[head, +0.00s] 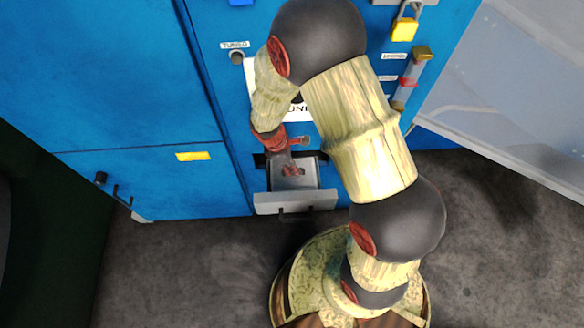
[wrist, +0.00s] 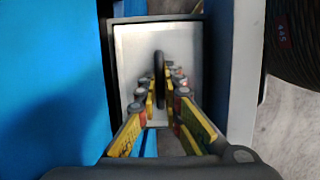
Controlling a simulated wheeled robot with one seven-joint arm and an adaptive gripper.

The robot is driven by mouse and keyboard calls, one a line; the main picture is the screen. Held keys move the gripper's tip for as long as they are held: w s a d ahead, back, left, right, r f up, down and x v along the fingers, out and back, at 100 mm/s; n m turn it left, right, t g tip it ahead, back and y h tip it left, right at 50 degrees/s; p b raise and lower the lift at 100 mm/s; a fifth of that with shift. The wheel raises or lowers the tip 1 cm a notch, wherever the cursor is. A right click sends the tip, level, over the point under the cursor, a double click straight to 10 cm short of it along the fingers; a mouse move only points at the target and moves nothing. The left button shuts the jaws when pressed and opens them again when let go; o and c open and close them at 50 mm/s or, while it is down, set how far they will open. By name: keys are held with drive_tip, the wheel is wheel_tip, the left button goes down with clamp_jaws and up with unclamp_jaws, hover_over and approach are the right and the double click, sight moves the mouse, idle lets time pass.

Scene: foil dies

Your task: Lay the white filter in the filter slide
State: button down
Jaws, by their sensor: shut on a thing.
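The filter slide (head: 270,205) is pulled out of the blue cabinet, with a grey front and a dark handle. A pale flat plate, which I take for the white filter (head: 306,181), shows within its outline. In the wrist view the filter (wrist: 134,50) looks light grey, with a thin dark upright grip at its middle. The slide's dark rim (wrist: 115,70) frames it closely. My gripper (head: 291,171) is over the slide, its yellow-padded fingers (wrist: 160,95) shut on that grip. I cannot tell whether the filter rests on the slide or hangs just above it.
The blue cabinet (head: 130,90) stands around and behind the slide, its wall close on the left in the wrist view. A yellow padlock (head: 404,29) and a red-marked lever (head: 408,81) are at upper right. The dark floor (head: 190,275) in front is clear.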

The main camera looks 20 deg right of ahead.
drive_tip(key=shift+f, duration=0.6)
drive_tip(key=c, duration=2)
unclamp_jaws()
drive_tip(key=shift+o, duration=0.2)
drive_tip(key=shift+r, duration=0.1)
drive_tip(key=p+v, duration=0.4)
drive_tip(key=v, duration=0.9)
drive_tip(key=shift+p, duration=0.35)
